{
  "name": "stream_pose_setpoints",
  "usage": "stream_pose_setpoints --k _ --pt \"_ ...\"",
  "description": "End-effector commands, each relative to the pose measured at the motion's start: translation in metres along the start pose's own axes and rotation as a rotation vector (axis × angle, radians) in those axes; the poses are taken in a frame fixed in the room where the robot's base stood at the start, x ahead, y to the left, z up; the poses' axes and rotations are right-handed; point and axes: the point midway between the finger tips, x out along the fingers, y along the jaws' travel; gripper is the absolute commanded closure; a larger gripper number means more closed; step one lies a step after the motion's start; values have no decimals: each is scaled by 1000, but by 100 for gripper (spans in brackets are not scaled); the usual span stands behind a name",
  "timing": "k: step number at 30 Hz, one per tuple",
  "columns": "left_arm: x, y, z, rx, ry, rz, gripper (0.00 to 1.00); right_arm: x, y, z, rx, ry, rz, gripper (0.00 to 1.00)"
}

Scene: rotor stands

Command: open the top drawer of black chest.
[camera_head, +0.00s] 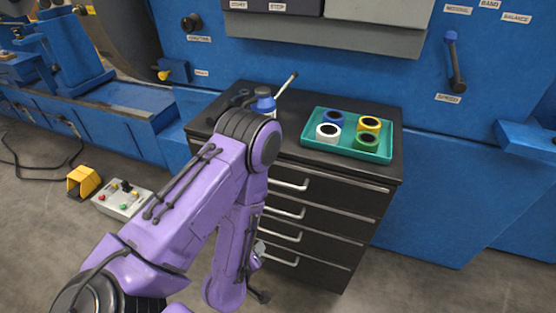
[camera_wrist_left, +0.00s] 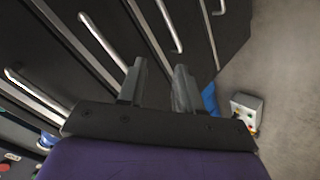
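The black chest (camera_head: 340,215) has several drawers with silver bar handles, all looking shut. Its top drawer (camera_head: 335,190) has the handle (camera_head: 290,185) just right of my purple left arm, which covers the chest's left side. In the left wrist view the chest front is tilted, with the top drawer's handle (camera_wrist_left: 38,92) at lower left. My left gripper (camera_wrist_left: 158,78) has its fingers apart and nothing between them. It is in front of the lower drawers, its fingers near the ends of the second handle (camera_wrist_left: 100,40) and third handle (camera_wrist_left: 171,25). Contact cannot be told.
A teal tray (camera_head: 312,143) with several coloured rolls stands on the chest. A blue-capped bottle (camera_head: 264,103) and dark items stand behind my arm. A blue machine (camera_head: 480,150) is behind. A control box (camera_head: 122,201) and yellow pedal (camera_head: 83,181) are on the floor at left.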

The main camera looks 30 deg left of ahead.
Motion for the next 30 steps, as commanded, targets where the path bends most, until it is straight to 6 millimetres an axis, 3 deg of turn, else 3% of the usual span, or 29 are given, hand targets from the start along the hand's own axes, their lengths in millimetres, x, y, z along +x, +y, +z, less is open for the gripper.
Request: stream_pose_setpoints --k 1,3,6,11,21,30 --pt "-21 56 -37 -169 50 120 66 -38 4 -15 0 0 1 57" --pt "-32 99 -64 -391 89 268 66 -53 5 -22 0 0 1 57" --pt "-42 131 -87 -594 103 399 66 -62 6 -25 0 0 1 57" --pt "-28 144 -96 -664 104 443 66 -66 6 -27 0 0 0 57" --pt "38 169 -110 -657 102 440 66 -86 8 -36 0 0 0 57" --pt "55 174 -113 -655 101 438 66 -88 8 -36 0 0 0 57"
